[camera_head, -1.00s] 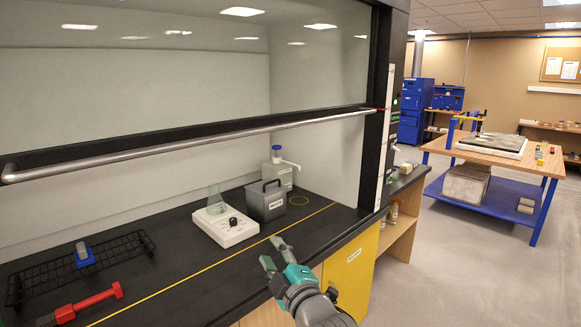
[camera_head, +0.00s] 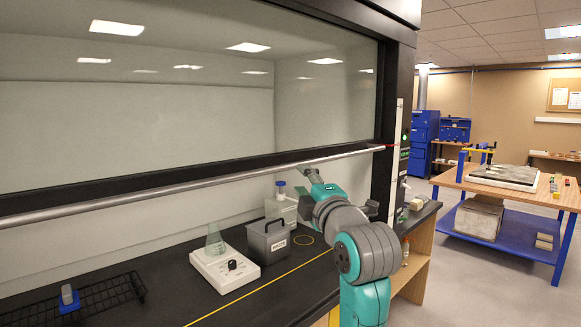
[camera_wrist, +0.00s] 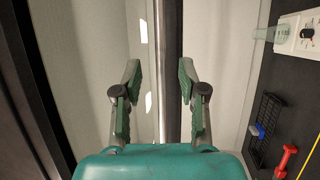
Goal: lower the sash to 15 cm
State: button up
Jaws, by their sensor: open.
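The fume hood's glass sash (camera_head: 200,110) is partly raised, with a dark lower frame and a long metal handle bar (camera_head: 200,185) along its bottom edge. A pale scale strip (camera_head: 394,185) runs down the right post, with a red mark near the bar's right end; its figures are too small to read. My gripper (camera_head: 311,174) is just under the bar toward its right part. In the wrist view my gripper (camera_wrist: 160,75) is open, and the bar (camera_wrist: 172,60) runs lengthwise between its fingers in the picture. Whether a finger touches the bar I cannot tell.
Under the sash on the black worktop (camera_head: 190,290) stand a hotplate (camera_head: 225,268) with a flask, a grey lidded bin (camera_head: 268,242), a white bottle (camera_head: 283,208) and a wire rack (camera_head: 110,295). A red-handled tool (camera_wrist: 286,160) lies there too. Open floor lies right of the hood.

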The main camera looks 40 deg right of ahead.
aim_at(291, 168)
jog(key=x, duration=0.9)
jog(key=shift+w, duration=0.1)
grip_shut()
